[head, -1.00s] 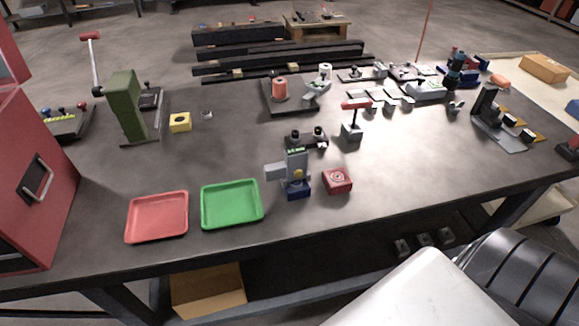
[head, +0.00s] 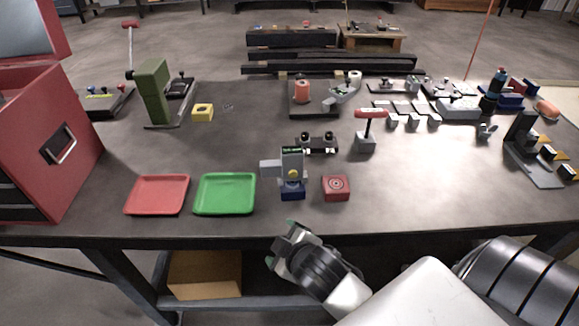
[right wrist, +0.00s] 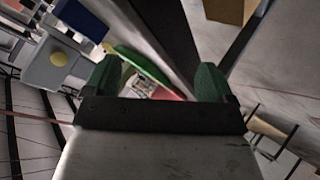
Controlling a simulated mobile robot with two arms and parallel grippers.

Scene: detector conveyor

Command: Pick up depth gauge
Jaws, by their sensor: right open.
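The likely depth gauge (head: 292,168) stands upright near the front edge of the workbench, a grey body with a green display on top and a blue base (head: 292,190). In the right wrist view its grey body with a yellow round mark (right wrist: 45,68) and its blue base (right wrist: 82,18) show at the upper left, outside the fingers. My right gripper (head: 287,243) is in front of the bench edge, below the gauge in the head view and apart from it. Its green fingertips (right wrist: 158,82) are spread with nothing held between them. My left gripper is not in view.
A green tray (head: 225,210) and a red tray (head: 145,210) lie left of the gauge. A red block (head: 336,188) is close on its right. A red-handled tool (head: 367,140) stands behind. A red cabinet (head: 80,180) is at the left. The front right of the bench is clear.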

